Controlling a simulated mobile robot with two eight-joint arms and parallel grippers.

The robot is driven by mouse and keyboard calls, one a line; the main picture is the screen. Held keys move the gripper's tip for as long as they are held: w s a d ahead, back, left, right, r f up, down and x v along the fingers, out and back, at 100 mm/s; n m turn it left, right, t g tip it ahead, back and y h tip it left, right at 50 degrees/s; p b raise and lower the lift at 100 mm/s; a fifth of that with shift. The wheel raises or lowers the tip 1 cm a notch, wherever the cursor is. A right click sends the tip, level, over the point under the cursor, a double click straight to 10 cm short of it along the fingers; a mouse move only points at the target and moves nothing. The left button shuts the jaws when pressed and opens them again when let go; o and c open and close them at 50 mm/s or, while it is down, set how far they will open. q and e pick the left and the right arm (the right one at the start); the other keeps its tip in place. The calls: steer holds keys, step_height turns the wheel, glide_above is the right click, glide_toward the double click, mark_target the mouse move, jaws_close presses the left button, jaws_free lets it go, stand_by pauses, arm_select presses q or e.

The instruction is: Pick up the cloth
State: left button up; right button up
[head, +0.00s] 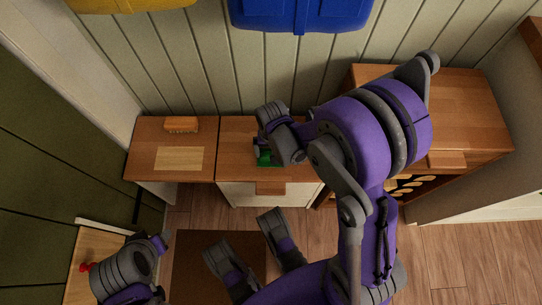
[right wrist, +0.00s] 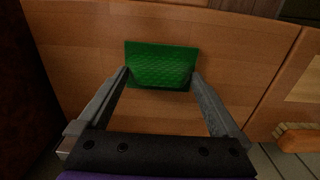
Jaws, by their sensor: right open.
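The green cloth (head: 268,159) lies on the wooden counter top, partly hidden by my right arm in the head view. In the right wrist view the cloth (right wrist: 162,66) looks like a flat, textured green rectangle. My right gripper (right wrist: 161,75) is open, its fingertips by the near left and right sides of the cloth. Nothing is clamped, and I cannot tell whether the fingers touch it. In the head view my right gripper (head: 272,142) is over the counter by the cloth. My left gripper (head: 158,243) is at the lower left, away from the cloth; its jaws are unclear.
An orange-brown brush-like object (head: 182,125) and a pale board (head: 179,158) are on the left counter section. A blue container (head: 300,14) and a yellow one (head: 130,5) are at the top. A small red item (head: 87,267) is at lower left.

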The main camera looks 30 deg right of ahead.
steer(key=shift+f, duration=0.2)
steer(key=c, duration=1.1)
steer(key=shift+o, duration=0.2)
step_height(320, 180, up, 10)
steer(key=p, duration=0.3)
steer(key=shift+p, duration=0.35)
